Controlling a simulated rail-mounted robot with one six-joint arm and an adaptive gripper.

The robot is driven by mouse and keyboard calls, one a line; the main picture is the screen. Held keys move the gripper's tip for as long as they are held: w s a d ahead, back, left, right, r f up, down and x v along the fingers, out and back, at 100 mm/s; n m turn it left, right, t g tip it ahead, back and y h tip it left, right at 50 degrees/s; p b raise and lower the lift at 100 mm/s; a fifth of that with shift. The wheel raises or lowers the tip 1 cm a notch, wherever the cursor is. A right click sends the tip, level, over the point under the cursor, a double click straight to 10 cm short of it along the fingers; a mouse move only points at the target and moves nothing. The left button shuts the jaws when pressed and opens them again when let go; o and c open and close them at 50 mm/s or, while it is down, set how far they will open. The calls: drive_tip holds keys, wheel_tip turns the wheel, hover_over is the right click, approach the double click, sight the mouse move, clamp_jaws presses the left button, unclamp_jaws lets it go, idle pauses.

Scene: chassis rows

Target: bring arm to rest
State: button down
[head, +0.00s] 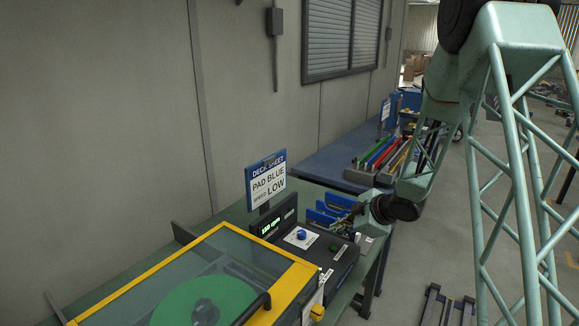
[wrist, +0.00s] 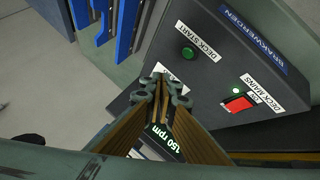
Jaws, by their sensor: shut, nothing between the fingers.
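My arm reaches down from the upper right in the head view, and my gripper (head: 370,217) hangs just right of the black control box (head: 318,252). In the wrist view my gripper (wrist: 163,86) is shut and empty, with its fingertips together in front of the control box (wrist: 205,68). Its fingers partly cover a white label and the display (wrist: 162,142) reading 150 rpm. I cannot tell how much space lies between the fingertips and the box.
A yellow-framed clear cover (head: 225,238) lies over a green disc (head: 205,300). A sign (head: 266,180) reads pad blue, speed low. A blue knob (head: 301,234) is on the box. A red switch (wrist: 238,104) and green button (wrist: 188,52) show close by. Blue racks (head: 325,213) stand behind.

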drive_tip(key=s+d+r+m+h, duration=0.2)
drive_tip(key=d+r, duration=0.1)
drive_tip(key=r, duration=0.4)
drive_tip(key=s+d+r+m+h, duration=0.2)
drive_tip(key=d+r, duration=0.1)
drive_tip(key=r, duration=0.4)
drive_tip(key=s+d+r+m+h, duration=0.3)
drive_tip(key=s+r+m, duration=0.1)
drive_tip(key=s+r, duration=0.9)
drive_tip(key=s+a+r+m+g, duration=0.1)
drive_tip(key=s+a+m, duration=0.1)
drive_tip(key=s, duration=1.1)
drive_tip(key=s+a+r+m+g+y, duration=0.1)
drive_tip(key=s+a+m, duration=0.2)
drive_tip(key=s, duration=1.1)
drive_tip(key=s+a+r+m+g+y, duration=0.1)
drive_tip(key=s+a, duration=0.3)
drive_tip(key=s, duration=1)
drive_tip(key=shift+a+r+m+g, duration=0.15)
drive_tip(key=shift+r+m+g, duration=0.3)
drive_tip(key=shift+m, duration=0.35)
idle(0.4)
